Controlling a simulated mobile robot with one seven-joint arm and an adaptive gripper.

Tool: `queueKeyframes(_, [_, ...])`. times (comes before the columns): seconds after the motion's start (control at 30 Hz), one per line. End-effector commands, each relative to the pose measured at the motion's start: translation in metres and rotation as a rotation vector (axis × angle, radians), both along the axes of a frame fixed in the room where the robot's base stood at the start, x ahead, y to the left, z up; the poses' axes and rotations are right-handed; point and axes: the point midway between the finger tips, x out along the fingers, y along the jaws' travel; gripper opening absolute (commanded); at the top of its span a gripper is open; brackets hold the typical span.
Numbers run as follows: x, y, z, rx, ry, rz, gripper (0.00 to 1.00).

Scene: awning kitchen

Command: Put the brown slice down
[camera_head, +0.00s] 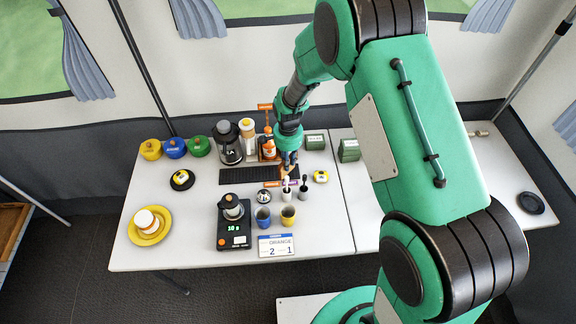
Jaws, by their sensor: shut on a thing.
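My gripper (289,164) hangs over the back middle of the white table (140,230), pointing down at the end of my green arm. It is shut on a small brown piece, which looks like the brown slice (285,172). The slice is mostly hidden by the fingers and too small to make out its outline. The gripper is beside the black slatted mat (234,175), near its right end. I cannot tell whether the slice touches anything below it.
Close below the gripper stand small cups with brushes (287,192). A coffee maker (229,144) and bottles stand behind left. Free table lies left of the scale.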

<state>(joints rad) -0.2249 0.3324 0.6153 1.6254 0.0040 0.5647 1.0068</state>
Motion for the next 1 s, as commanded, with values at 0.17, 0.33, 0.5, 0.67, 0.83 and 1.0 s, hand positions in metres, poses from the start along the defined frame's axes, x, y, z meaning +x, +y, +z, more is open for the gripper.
queueKeyframes(0.17, [-0.001, 0.0, -0.021, -0.001, 0.002, 0.0, 0.05])
queueKeyframes(0.33, [0.0, 0.0, -0.024, 0.0, 0.0, 0.0, 0.05])
queueKeyframes(0.5, [0.0, 0.0, -0.024, 0.0, 0.0, 0.0, 0.05])
queueKeyframes(0.67, [0.0, 0.0, -0.027, 0.0, 0.0, 0.0, 0.05])
queueKeyframes(0.83, [0.0, 0.0, -0.027, 0.0, 0.0, 0.0, 0.38])
queueKeyframes(1.0, [0.0, 0.0, -0.027, 0.0, 0.0, 0.0, 0.38])
